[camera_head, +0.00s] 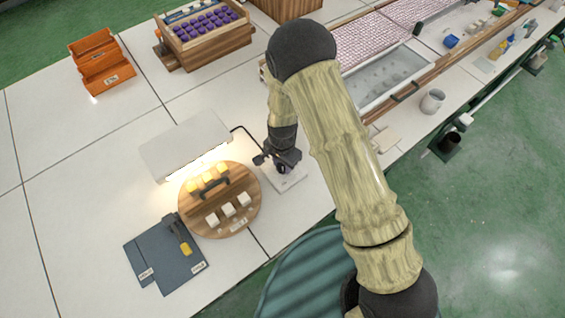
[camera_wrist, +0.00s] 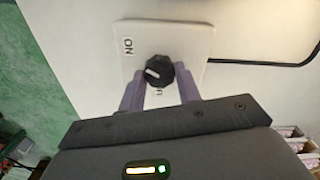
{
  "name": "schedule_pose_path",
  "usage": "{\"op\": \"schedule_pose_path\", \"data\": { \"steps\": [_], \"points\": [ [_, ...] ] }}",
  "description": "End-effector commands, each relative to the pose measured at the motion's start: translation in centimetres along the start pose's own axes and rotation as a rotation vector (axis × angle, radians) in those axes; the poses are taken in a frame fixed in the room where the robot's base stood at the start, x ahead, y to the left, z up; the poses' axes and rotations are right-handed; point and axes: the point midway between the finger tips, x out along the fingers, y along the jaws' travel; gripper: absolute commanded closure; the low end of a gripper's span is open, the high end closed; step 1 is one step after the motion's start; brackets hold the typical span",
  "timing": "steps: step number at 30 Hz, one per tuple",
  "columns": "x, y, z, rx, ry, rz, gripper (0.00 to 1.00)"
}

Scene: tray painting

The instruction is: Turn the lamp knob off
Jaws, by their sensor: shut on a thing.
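The lamp knob is black and round with a white pointer mark, and it shows in the wrist view (camera_wrist: 155,72). It sits on a white plate (camera_wrist: 190,40) marked "ON" at the upper left, with a second label partly hidden below the knob. My gripper (camera_wrist: 158,92) has its two purple fingers on either side of the knob and is shut on it. In the head view my gripper (camera_head: 281,168) is over the white plate (camera_head: 290,180), and the knob is hidden there. The lamp (camera_head: 185,145) has a wide white shade and is lit, with a bright glow under its front edge.
A round wooden board (camera_head: 245,205) with yellow and white blocks stands under the lamp. A dark blue mat (camera_head: 150,250) with a yellow-tipped tool lies at the front left. An orange tray (camera_head: 101,62) and a wooden crate (camera_head: 220,42) of purple items stand at the back.

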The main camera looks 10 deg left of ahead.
Motion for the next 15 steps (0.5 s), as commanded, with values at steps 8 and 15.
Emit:
{"op": "schedule_pose_path", "data": {
  "steps": [8, 15],
  "points": [
    [0.00, -0.03, -0.02, -0.046, 0.000, -0.001, 0.89],
    [0.03, -0.04, -0.03, -0.169, 0.001, -0.002, 0.89]
  ]
}}
